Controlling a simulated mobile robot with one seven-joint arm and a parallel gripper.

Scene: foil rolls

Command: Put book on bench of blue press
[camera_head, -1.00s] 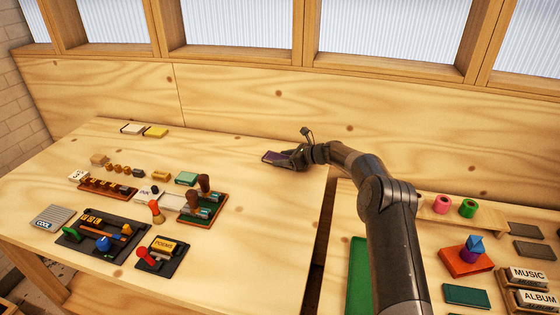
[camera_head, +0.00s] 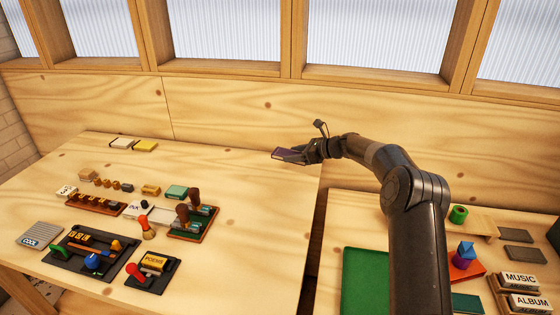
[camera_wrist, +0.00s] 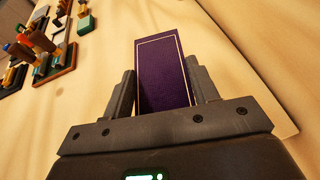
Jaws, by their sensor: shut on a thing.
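My gripper (camera_head: 306,153) is shut on a dark purple book (camera_head: 288,154), held above the back right part of the left table. In the wrist view the book (camera_wrist: 163,80) has a thin gold border line and stands out between the two dark fingers (camera_wrist: 160,95). At the far right, an orange-red base (camera_head: 478,268) carries a blue block (camera_head: 466,250) on a purple piece. Whether this is the blue press is not clear.
The left table is bare below my gripper. A gap (camera_head: 316,230) separates the two tables. A green mat (camera_head: 368,280) lies on the right table, partly behind my arm.

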